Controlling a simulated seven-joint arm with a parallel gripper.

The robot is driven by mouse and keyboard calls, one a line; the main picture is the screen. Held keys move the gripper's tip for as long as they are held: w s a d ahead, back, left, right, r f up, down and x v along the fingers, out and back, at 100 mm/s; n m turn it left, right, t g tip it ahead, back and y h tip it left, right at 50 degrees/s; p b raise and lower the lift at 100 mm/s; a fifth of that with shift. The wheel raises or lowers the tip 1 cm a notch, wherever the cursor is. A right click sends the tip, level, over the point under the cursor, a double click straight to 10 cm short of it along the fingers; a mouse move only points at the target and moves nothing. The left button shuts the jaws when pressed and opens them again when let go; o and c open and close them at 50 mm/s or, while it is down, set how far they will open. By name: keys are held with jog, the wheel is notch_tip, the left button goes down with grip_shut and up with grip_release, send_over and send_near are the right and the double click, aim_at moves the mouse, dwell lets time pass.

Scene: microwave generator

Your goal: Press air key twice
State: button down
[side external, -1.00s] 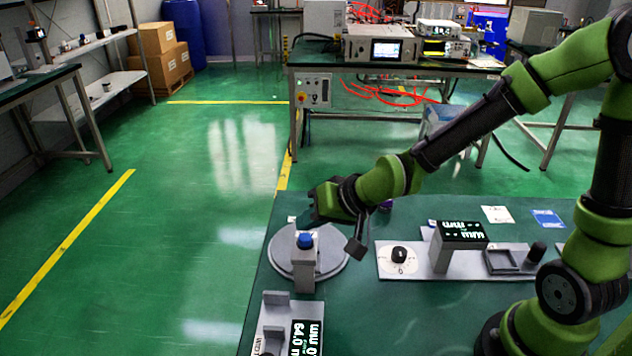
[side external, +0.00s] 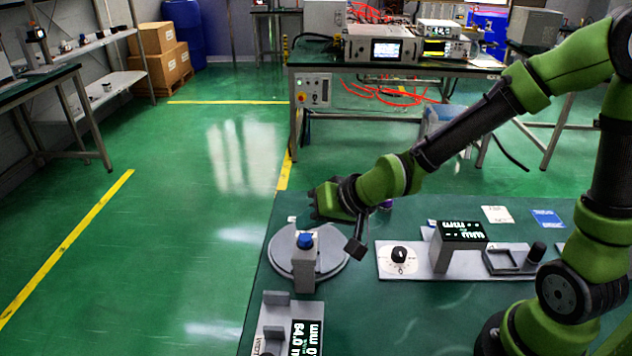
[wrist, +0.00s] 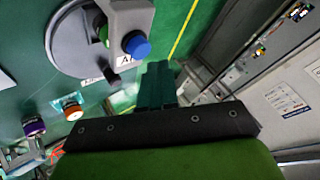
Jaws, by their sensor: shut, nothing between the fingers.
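A grey post (side external: 304,272) with a blue button (side external: 305,240) on top stands at the front of a round grey plate (side external: 335,262). In the wrist view the blue button (wrist: 136,44) sits beside a white label (wrist: 126,61) with a partly hidden word that starts with "A". A green button (wrist: 101,30) shows on the post's other side. My gripper (side external: 318,211) is above and behind the post in the side view, apart from the blue button. In the wrist view its green fingers (wrist: 157,82) are together and empty, below and right of the blue button.
A panel with a black knob (side external: 399,254) and a display box (side external: 458,240) lies right of the plate. Another display unit (side external: 305,338) is at the front. In the wrist view, purple-capped (wrist: 33,128) and orange-capped (wrist: 72,110) vials stand at the lower left.

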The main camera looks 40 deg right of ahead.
aim_at(310, 238)
jog(key=shift+f, duration=0.1)
dwell(0.5)
jog(key=shift+f, duration=0.35)
jog(key=shift+f, duration=0.55)
dwell(0.8)
jog(key=shift+r, duration=1)
jog(key=shift+r, duration=2.45)
dwell(0.5)
